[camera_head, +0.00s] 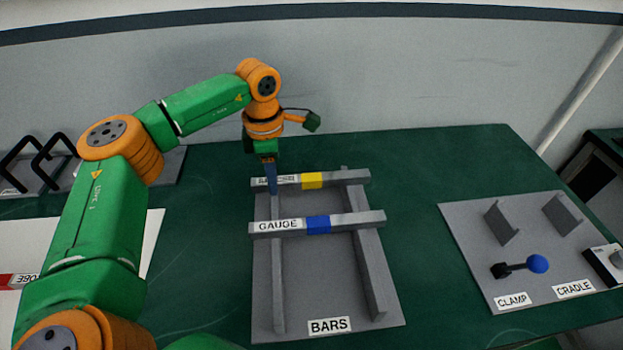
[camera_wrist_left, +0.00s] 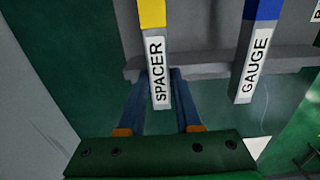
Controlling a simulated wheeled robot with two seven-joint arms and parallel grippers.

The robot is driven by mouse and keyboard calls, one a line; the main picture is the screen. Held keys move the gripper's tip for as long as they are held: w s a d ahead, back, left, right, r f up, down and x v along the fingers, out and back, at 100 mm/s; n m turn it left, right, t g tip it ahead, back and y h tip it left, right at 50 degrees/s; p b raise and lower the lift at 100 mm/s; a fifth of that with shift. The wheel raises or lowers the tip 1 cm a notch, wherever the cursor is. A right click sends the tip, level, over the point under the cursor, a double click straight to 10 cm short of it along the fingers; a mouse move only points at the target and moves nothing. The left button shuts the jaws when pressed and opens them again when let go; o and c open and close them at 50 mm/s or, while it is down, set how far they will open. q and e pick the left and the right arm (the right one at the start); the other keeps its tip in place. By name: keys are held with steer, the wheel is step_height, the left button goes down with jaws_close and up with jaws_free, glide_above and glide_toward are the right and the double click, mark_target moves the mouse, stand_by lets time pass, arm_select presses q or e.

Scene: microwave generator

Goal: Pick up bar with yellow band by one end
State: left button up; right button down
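The bar with the yellow band (camera_head: 312,181) lies across two rails in the head view, behind the blue-banded bar. In the left wrist view its end is labelled SPACER (camera_wrist_left: 158,70), with the yellow band (camera_wrist_left: 152,14) at the top edge. My left gripper (camera_head: 273,189) points down at this bar's left end. In the left wrist view its two blue fingers (camera_wrist_left: 159,88) are on either side of the labelled end. Whether they touch the bar cannot be told. The bar still appears to rest on the rails. My right gripper is not in view.
The GAUGE bar with a blue band (camera_head: 318,225) lies parallel and close in front, also on the rails of the BARS plate (camera_head: 330,290). A clamp and cradle plate (camera_head: 470,225) stands at the right. Black handles (camera_head: 50,160) are at the far left. Green table between plates is clear.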

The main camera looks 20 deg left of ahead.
arm_select(q)
jaws_close()
steer(key=shift+r, duration=0.1)
